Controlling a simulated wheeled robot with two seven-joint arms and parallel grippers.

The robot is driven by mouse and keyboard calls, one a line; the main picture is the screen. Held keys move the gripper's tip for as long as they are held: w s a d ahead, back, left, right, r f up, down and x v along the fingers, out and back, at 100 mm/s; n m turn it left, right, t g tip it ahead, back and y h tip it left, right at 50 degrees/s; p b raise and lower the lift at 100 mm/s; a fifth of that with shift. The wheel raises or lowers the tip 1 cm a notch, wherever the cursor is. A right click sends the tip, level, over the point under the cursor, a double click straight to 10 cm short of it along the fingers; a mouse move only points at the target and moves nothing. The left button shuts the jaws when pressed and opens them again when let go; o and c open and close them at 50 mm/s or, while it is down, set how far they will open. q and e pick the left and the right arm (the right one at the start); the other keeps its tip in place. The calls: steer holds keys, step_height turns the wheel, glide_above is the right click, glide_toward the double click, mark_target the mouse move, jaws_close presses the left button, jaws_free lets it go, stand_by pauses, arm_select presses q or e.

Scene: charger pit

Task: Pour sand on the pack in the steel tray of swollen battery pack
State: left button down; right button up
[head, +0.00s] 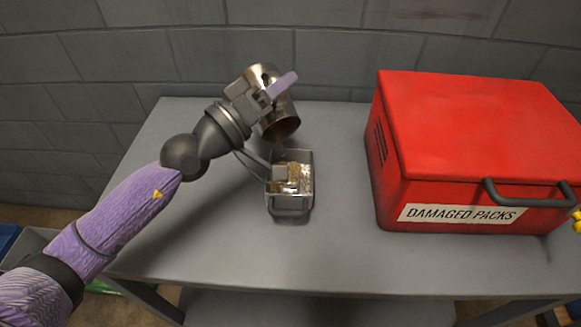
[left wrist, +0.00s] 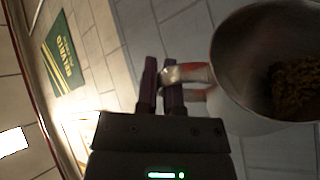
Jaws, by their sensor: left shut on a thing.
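My left gripper (head: 270,94) is shut on the handle of a steel cup (head: 283,124). The cup is tilted, mouth down toward the front, above the back of the steel tray (head: 291,203). In the left wrist view, the fingers (left wrist: 162,88) pinch the handle, and brown sand (left wrist: 297,88) shows inside the cup (left wrist: 232,62). The tray stands on the grey table and holds a pale, silvery pack (head: 280,174) with brown sand on and around part of it. How much of the pack is covered is too small to tell. My right gripper is not in view.
A large red box (head: 470,130) labelled "DAMAGED PACKS", with a dark handle, stands right of the tray. The grey table (head: 350,255) is clear in front of the tray. A block wall is behind. A small yellow thing (head: 577,221) shows at the right edge.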

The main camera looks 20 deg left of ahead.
arm_select(q)
steer(key=shift+s+d+m, duration=0.15)
steer(key=shift+m, duration=0.15)
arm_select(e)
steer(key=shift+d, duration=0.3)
